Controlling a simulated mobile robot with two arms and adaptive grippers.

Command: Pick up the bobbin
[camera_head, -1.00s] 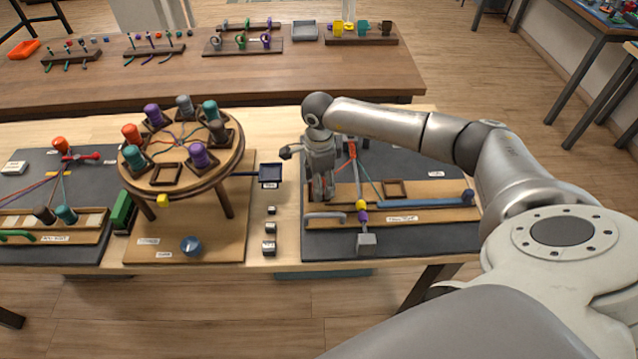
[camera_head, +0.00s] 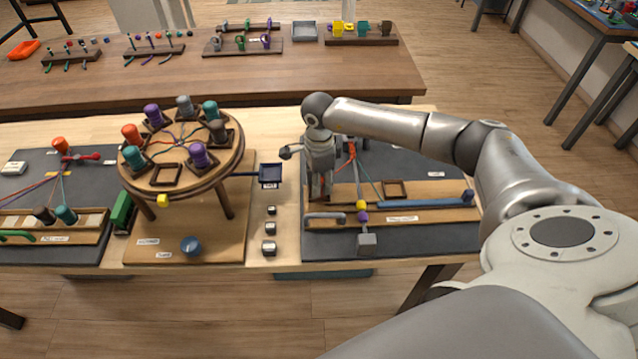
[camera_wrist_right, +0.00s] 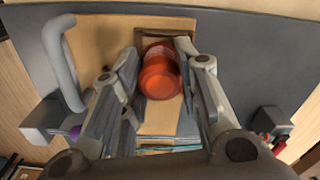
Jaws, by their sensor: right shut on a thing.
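In the right wrist view an orange-red bobbin (camera_wrist_right: 160,76) sits between the fingers of my right gripper (camera_wrist_right: 158,58). The fingers press on it from both sides. Behind it a dark square frame shows on the wooden board (camera_wrist_right: 98,40). I cannot tell how far the bobbin is above the board. In the head view my right gripper (camera_head: 321,194) points down over the left part of the right-hand wooden board (camera_head: 440,215). The gripper hides the bobbin there. My left gripper is not in view.
A round braiding stand (camera_head: 182,142) with several coloured bobbins stands to the left of the gripper. A grey curved handle (camera_head: 325,217), a grey block (camera_head: 367,243) and a long blue bar (camera_head: 425,202) lie close by. An empty square frame (camera_head: 396,188) is to the right.

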